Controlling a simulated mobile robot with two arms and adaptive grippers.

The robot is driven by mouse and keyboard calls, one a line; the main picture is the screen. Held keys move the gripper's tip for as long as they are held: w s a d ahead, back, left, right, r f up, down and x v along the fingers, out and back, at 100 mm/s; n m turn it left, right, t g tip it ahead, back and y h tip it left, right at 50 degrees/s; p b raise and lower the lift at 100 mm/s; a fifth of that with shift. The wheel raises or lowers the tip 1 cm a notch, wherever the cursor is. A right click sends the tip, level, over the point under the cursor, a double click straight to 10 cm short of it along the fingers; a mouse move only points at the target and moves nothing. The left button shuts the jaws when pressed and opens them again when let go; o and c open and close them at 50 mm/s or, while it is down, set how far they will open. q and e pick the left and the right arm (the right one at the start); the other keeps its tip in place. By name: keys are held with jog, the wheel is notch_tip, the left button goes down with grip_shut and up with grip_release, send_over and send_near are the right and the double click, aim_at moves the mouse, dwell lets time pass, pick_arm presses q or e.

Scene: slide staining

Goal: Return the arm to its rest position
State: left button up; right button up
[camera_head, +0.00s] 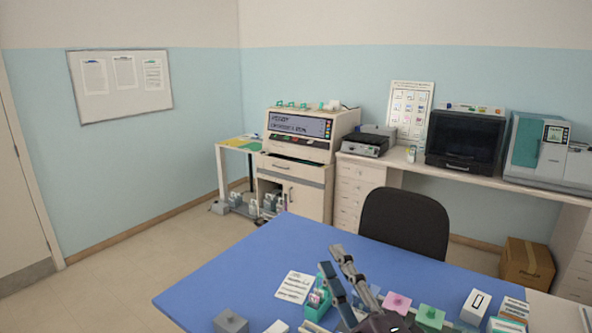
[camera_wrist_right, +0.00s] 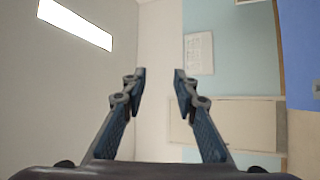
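My right gripper (camera_head: 332,259) shows at the bottom of the head view, above the blue table (camera_head: 235,275), with its fingers pointing up and away. In the right wrist view my right gripper (camera_wrist_right: 159,74) has its two fingers apart, with nothing between them. Behind the fingers, that view shows the wall, a ceiling light, the notice board and a door, all turned sideways. My left gripper is in neither view.
On the table near my right gripper are a green holder (camera_head: 318,303), a grey block (camera_head: 230,321), a paper sheet (camera_head: 296,287), a pink block (camera_head: 396,302) and a green block (camera_head: 430,316). A black chair (camera_head: 404,222) stands behind the table. The table's left part is clear.

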jog(key=s+d+f+m+g+h, duration=0.2)
jog(key=d+f+m+g+h, duration=0.15)
jog(key=f, duration=0.35)
jog(key=s+d+f+m+g+h, duration=0.25)
jog(key=d+f+m, duration=0.2)
jog(key=f, duration=0.35)
jog(key=s+d+f+m+g+h, duration=0.2)
jog(key=s+d+f+m, duration=0.15)
jog(key=f, duration=0.35)
jog(key=s+d+f+m+g, duration=0.1)
jog(key=s+f+m+g, duration=0.25)
jog(key=s+f, duration=0.5)
jog(key=s+d+f+m+g, duration=0.1)
jog(key=s+f+m+g, duration=0.3)
jog(key=s, duration=0.8)
notch_tip(320, 180, down, 34)
jog(key=s+n+g+b, duration=0.2)
jog(key=g+b, duration=0.1)
jog(key=b, duration=0.3)
jog(key=s+d+f+b, duration=0.2)
jog(key=s+f+b, duration=0.2)
jog(key=s+f, duration=1.3)
notch_tip(320, 180, down, 3)
jog(key=shift+d+r+g, duration=0.15)
jog(key=shift+d+g, duration=0.2)
jog(key=shift+d, duration=0.05)
